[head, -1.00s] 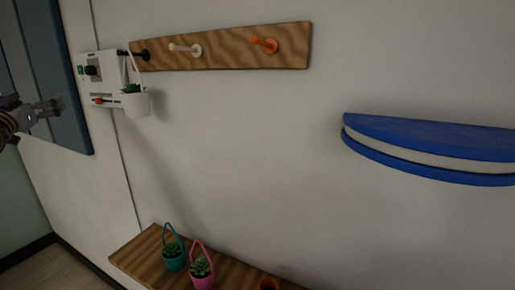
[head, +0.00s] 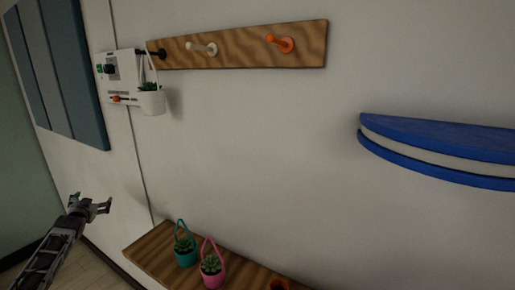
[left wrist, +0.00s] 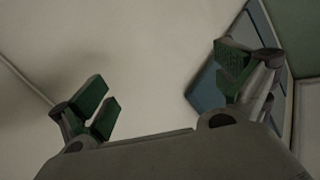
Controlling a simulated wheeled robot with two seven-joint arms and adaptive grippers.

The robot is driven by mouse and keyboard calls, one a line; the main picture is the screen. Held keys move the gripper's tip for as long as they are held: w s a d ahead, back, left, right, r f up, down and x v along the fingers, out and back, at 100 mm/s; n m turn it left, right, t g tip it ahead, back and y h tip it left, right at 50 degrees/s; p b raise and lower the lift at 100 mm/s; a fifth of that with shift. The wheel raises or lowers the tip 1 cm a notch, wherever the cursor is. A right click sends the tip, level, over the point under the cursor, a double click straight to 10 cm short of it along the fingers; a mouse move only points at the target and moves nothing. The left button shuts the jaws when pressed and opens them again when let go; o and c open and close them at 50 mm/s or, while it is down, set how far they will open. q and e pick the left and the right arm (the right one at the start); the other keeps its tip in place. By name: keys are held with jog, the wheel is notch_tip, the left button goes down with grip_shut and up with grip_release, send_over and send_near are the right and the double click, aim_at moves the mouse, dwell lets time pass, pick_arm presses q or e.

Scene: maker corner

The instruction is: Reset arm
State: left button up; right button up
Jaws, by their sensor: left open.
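My left gripper (head: 96,206) is at the lower left of the head view, in front of the white wall and left of the wooden shelf. It is open and empty. In the left wrist view its two fingers with green pads (left wrist: 165,90) stand wide apart with nothing between them. My right gripper is not in view.
A wooden rail (head: 237,46) carries black, white and orange pegs; a white potted plant (head: 152,102) hangs from the black one. Teal (head: 187,257) and pink (head: 212,274) pots stand on a wooden shelf (head: 148,250). A blue-edged shelf (head: 440,142) juts out at right.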

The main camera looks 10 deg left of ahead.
pick_arm(q)
jog(key=s+d+f+m+g+h, duration=0.15)
jog(key=s+d+f, duration=0.25)
jog(key=f, duration=0.9)
jog(key=s+d+f+g, duration=0.2)
jog(key=s+d+f, duration=0.2)
jog(key=f, duration=0.9)
jog(key=s+d+f+m+g+h, duration=0.15)
jog(key=s+d+f, duration=0.25)
jog(key=f, duration=0.9)
jog(key=s+d+f+g, duration=0.2)
jog(key=s+d+f, duration=0.6)
jog(key=f, duration=0.4)
jog(key=s+d+f+g+h, duration=0.2)
jog(key=s+d+f, duration=0.6)
jog(key=s+d, duration=0.3)
jog(key=s+d+f+g+h, duration=0.1)
jog(key=s+d+f+g, duration=0.1)
jog(key=s+d+f, duration=0.9)
jog(key=s+d, duration=0.2)
jog(key=s, duration=0.4)
jog(key=s+d+g+h, duration=0.1)
jog(key=s+d, duration=0.3)
jog(key=s, duration=0.4)
jog(key=s+d+f+g+b, duration=0.1)
jog(key=s+d, duration=0.2)
jog(key=s, duration=0.5)
jog(key=shift+s+d+f+h, duration=0.15)
jog(key=shift+s+f+h, duration=0.1)
jog(key=shift+f+h, duration=0.1)
